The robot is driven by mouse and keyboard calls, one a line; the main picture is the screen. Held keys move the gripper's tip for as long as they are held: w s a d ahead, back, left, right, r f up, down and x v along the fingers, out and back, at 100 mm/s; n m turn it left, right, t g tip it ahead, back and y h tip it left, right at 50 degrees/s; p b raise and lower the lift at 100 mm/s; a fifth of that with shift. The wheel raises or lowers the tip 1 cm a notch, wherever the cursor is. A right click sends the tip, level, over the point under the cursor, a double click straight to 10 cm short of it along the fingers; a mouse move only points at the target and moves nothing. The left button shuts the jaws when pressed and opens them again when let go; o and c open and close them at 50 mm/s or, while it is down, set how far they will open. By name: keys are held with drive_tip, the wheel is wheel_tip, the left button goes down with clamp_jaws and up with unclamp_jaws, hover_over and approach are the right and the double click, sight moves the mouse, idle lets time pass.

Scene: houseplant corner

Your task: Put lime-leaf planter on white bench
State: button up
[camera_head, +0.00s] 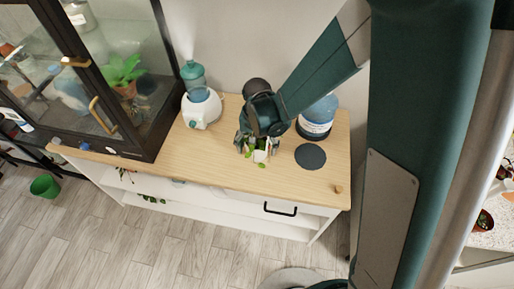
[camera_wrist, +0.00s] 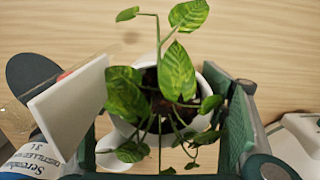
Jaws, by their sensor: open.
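The lime-leaf planter, a white pot with yellow-green patterned leaves, stands on the light wooden top (camera_head: 225,170) of a white shelf unit in the head view (camera_head: 260,156). In the wrist view the planter (camera_wrist: 178,75) sits between my fingers, its leaves hiding much of the rim. My gripper (camera_head: 257,149) is open around it, also in the wrist view (camera_wrist: 165,115), with visible gaps on both sides of the pot. A pale speckled surface (camera_head: 486,240) shows at the right edge; I cannot tell whether it is the white bench.
A blue water bottle (camera_head: 317,118) and a dark round disc (camera_head: 310,156) are right of my gripper. A glass cabinet (camera_head: 130,75) stands far left. The wooden top's front is mostly clear.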

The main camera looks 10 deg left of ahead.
sight(260, 142)
drive_tip(key=shift+r+p, duration=1)
drive_tip(key=shift+r, duration=4.95)
drive_tip(key=shift+d+r, duration=0.1)
drive_tip(key=shift+d+r, duration=0.45)
drive_tip(key=s+d+r+t+y, duration=0.1)
drive_tip(key=s+d+r+t, duration=0.15)
drive_tip(key=d+r, duration=0.75)
drive_tip(key=s+d+r+t, duration=0.25)
drive_tip(key=d+r, duration=0.45)
drive_tip(key=d, duration=0.7)
drive_tip(key=s+d+r+t+h, duration=0.1)
drive_tip(key=s+d+r+t, duration=0.1)
drive_tip(key=s+d, duration=0.5)
drive_tip(key=shift+s+d+r, duration=0.15)
drive_tip(key=shift+s+d, duration=0.15)
drive_tip(key=shift+d, duration=0.65)
